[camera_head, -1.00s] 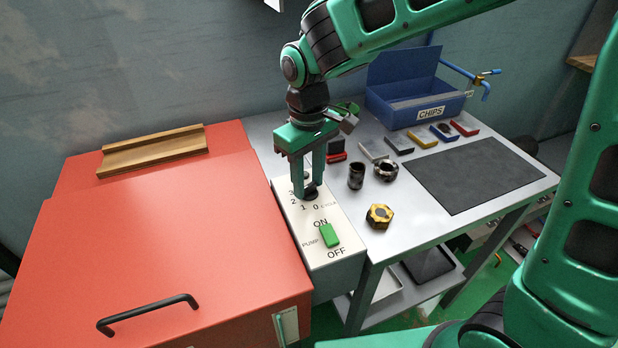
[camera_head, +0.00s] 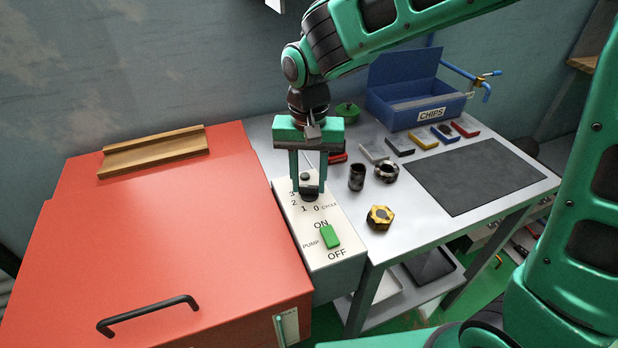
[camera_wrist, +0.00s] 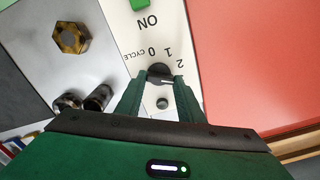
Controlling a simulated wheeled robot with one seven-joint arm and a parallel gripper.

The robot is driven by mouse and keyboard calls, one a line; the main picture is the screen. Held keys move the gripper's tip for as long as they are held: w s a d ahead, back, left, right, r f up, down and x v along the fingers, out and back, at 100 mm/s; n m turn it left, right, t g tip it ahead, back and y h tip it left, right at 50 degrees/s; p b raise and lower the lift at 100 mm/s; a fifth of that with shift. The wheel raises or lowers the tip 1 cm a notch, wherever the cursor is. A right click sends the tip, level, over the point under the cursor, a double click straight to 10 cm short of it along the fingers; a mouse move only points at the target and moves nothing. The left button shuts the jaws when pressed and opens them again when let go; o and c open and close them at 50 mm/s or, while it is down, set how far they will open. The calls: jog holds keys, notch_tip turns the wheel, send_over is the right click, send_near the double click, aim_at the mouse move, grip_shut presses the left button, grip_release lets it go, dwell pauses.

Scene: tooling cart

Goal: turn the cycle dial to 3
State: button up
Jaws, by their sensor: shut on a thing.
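The cycle dial (camera_head: 309,190) is a dark round knob on the white control panel (camera_head: 345,243), with 0, 1, 2 and 3 printed around it. My gripper (camera_head: 308,186) points down and is shut on the dial, a finger on each side. In the wrist view, the dial (camera_wrist: 159,73) sits between the fingertips. A white line on it points right, past the 2, toward the right finger. The 3 is hidden there, so I cannot tell if the line meets it exactly.
The green pump switch (camera_head: 330,236) is on the same panel, in front of the dial. A red lid (camera_head: 180,240) with a black handle lies left. A gold hex nut (camera_head: 379,216), dark round parts and a blue chips bin (camera_head: 418,105) are on the bench at right.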

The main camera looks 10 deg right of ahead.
jog(key=shift+w+m, duration=0.15)
jog(key=shift+m, duration=0.35)
jog(key=o, duration=1.1)
jog(key=shift+c, duration=0.2)
notch_tip(320, 180, up, 11)
jog(key=shift+f, duration=0.15)
